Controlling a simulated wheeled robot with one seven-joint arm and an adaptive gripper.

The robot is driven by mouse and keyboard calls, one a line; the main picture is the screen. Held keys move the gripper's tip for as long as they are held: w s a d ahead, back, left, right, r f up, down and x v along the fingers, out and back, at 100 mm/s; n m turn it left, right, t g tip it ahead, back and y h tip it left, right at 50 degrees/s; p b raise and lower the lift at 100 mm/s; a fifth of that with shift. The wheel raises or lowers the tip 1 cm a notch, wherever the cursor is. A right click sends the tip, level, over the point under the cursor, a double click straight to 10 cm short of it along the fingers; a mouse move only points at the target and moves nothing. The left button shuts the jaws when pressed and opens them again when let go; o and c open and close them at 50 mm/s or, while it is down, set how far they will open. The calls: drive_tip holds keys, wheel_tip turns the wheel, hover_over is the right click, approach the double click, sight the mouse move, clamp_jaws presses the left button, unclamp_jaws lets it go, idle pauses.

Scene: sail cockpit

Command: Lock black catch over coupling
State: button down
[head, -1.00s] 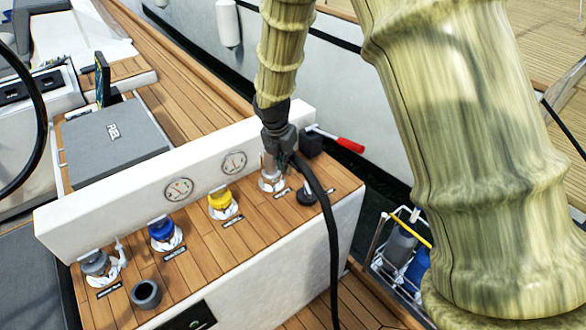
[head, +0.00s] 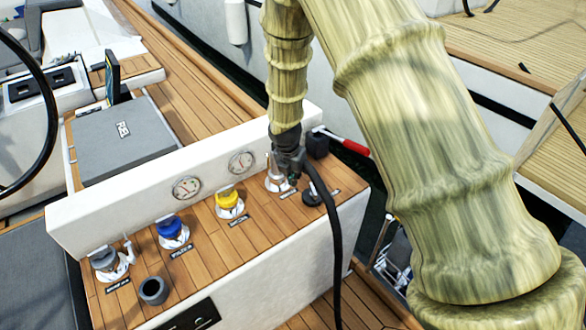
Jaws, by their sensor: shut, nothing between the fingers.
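My gripper (head: 290,178) is shut and points down at the right end of the wooden-topped console. It is close above and in front of a white-based fitting (head: 274,185), the last in the row. The gripper hides much of that fitting. A black hose (head: 332,235) arches from beside the gripper down over the console's front. I cannot tell the black catch or the coupling apart from the dark gripper parts, nor whether the gripper touches them.
Yellow (head: 228,199), blue (head: 170,228) and grey (head: 104,260) capped fittings stand to the left. A black cup (head: 152,290) is near the front. A red-handled lever (head: 352,146) and a black round piece (head: 312,198) are close right of my gripper. A white backboard (head: 130,197) stands behind.

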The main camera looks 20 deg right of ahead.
drive_tip(key=shift+w+d+f+p, duration=0.5)
drive_tip(key=shift+w+d+f, duration=0.1)
drive_tip(key=shift+w+d, duration=0.25)
drive_tip(key=shift+w+d+f+p, duration=0.5)
drive_tip(key=shift+w+d+f, duration=0.1)
drive_tip(key=shift+w+d, duration=0.15)
drive_tip(key=shift+d+n, duration=0.3)
drive_tip(key=shift+n, duration=0.1)
